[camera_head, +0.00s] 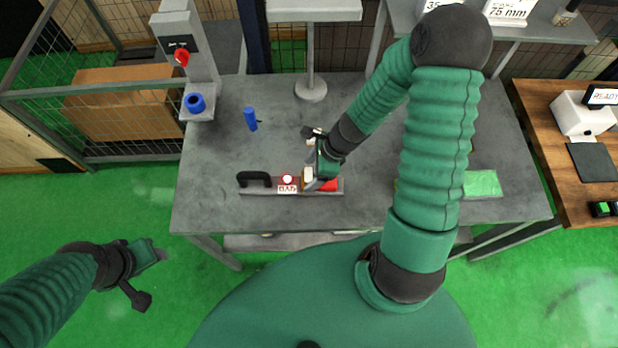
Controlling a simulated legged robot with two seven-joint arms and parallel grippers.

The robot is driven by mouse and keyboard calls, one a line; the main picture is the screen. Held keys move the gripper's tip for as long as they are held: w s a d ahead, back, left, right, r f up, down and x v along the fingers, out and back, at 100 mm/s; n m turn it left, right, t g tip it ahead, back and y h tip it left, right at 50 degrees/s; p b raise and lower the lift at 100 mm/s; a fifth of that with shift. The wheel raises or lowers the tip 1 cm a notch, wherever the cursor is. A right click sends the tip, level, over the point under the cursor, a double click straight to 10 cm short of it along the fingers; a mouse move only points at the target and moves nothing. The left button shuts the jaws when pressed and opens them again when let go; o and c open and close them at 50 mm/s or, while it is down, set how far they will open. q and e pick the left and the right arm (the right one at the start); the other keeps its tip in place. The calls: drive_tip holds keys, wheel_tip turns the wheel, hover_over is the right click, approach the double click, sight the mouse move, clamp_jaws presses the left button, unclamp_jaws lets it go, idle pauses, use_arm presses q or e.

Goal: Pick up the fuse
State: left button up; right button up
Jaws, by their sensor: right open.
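My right gripper (311,165) is open above the right part of a long grey fixture (262,192) on the grey table. Under and beside its fingers are a tan piece (307,182) and a red piece (329,185), partly hidden by the gripper. I cannot tell for sure which of these is the fuse, or whether the fingers touch either one. My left gripper (143,278) hangs at the lower left over the green floor, away from the table; its jaw state is unclear.
The fixture carries a black handle (254,179) and a red-and-white labelled block (287,184). A blue cylinder (250,118) stands behind it. A blue ring (195,103) is on a grey stand at left. The table's left front is clear.

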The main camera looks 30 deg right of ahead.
drive_tip(key=shift+w+a+f, duration=0.1)
drive_tip(key=shift+a+f, duration=0.05)
drive_tip(key=shift+f, duration=0.45)
drive_tip(key=shift+w+a+f, duration=0.1)
drive_tip(key=shift+w+a, duration=0.05)
drive_tip(key=shift+c, duration=0.3)
drive_tip(key=shift+a, duration=0.1)
drive_tip(key=c, duration=0.7)
clamp_jaws()
